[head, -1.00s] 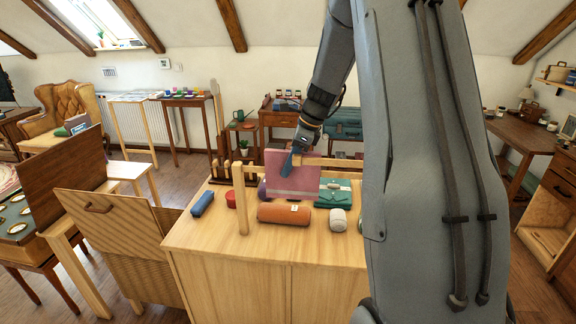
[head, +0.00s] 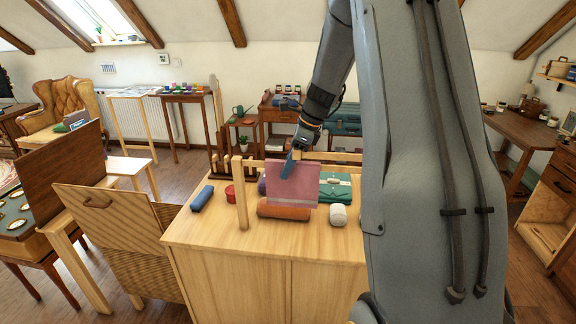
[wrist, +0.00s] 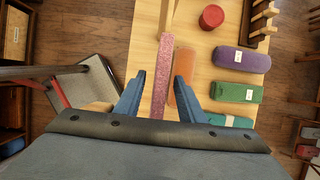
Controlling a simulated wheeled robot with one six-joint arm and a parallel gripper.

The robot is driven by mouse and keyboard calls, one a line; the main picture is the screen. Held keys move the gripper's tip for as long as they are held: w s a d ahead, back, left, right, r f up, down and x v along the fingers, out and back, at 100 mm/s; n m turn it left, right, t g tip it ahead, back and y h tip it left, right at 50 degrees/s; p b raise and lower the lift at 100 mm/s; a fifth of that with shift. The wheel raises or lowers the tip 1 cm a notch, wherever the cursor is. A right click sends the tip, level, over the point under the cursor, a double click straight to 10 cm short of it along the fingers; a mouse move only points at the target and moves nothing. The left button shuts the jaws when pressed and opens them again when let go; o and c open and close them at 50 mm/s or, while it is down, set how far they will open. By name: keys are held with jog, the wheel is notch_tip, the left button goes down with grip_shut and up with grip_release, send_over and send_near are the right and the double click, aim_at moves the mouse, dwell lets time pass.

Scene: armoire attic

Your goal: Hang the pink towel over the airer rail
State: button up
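The pink towel (head: 292,186) hangs folded at the airer, in front of an orange roll, its top edge at about rail height. In the wrist view the towel (wrist: 162,75) shows edge-on as a narrow strip, in line with the wooden airer rail (wrist: 167,14). The airer's front post (head: 241,195) stands to the left of the towel. My gripper (head: 290,165) is at the towel's upper part. In the wrist view its blue fingers (wrist: 160,88) stand apart on either side of the towel, with gaps showing. The rail under the towel is hidden.
On the cabinet top (head: 225,240) lie an orange roll (head: 270,210), a white roll (head: 338,215), a blue roll (head: 202,198), a green case (head: 336,188) and a red pot (wrist: 211,17). A purple roll (wrist: 240,59) is nearby. The cabinet's front strip is clear.

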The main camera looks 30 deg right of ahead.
jog(key=b+v, duration=0.2)
jog(key=v, duration=0.5)
jog(key=shift+s+r, duration=0.1)
jog(key=shift+r, duration=0.35)
dwell(0.4)
